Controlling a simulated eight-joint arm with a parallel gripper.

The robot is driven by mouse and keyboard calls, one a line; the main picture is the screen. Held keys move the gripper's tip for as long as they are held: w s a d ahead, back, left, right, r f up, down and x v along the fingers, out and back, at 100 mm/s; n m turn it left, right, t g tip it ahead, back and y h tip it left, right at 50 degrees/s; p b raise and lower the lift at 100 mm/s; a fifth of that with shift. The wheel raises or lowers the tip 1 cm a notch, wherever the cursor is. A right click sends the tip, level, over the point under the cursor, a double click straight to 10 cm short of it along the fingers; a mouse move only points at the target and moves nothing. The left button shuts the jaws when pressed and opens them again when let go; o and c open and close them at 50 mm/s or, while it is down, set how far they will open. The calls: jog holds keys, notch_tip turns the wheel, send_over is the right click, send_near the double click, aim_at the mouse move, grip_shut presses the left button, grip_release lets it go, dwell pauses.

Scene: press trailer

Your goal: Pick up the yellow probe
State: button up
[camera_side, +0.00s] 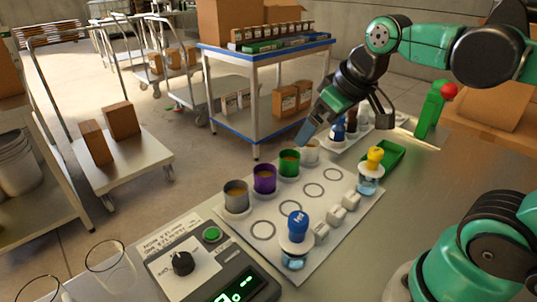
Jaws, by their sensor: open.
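The yellow probe (375,157) stands upright in a clear jar with blue liquid (369,184), at the far right part of the white board (335,222). My gripper (309,130) hangs to the left of the yellow probe, above the back of the board near the white cup. Its jaws point down and to the left and look empty, with a clear gap to the probe. The gap between the fingers is hard to see from this side.
A blue probe (298,224) stands in another jar at the front. Grey (236,197), purple (265,179), green (289,163) and white (311,151) cups line the board's left. A green tray (393,157) lies behind the yellow probe. A control box (205,268) sits front left.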

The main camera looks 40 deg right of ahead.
jog(key=s+d+g, duration=0.1)
jog(key=d+g, duration=0.1)
jog(key=d, duration=0.3)
jog(key=s+d+n+g, duration=0.1)
jog(key=s+d+g, duration=0.1)
jog(key=d, duration=0.3)
jog(key=s+d+g+y, duration=0.1)
jog(key=s+d+g, duration=0.1)
jog(key=d, duration=0.3)
jog(key=shift+d+f, duration=0.25)
jog(key=shift+d, duration=0.05)
send_over(372, 166)
jog(key=d, duration=0.1)
jog(key=f, duration=0.7)
jog(key=shift+w+d+f, duration=0.1)
jog(key=shift+w+f, duration=0.1)
jog(key=shift+f, duration=3.15)
jog(key=c, duration=1.3)
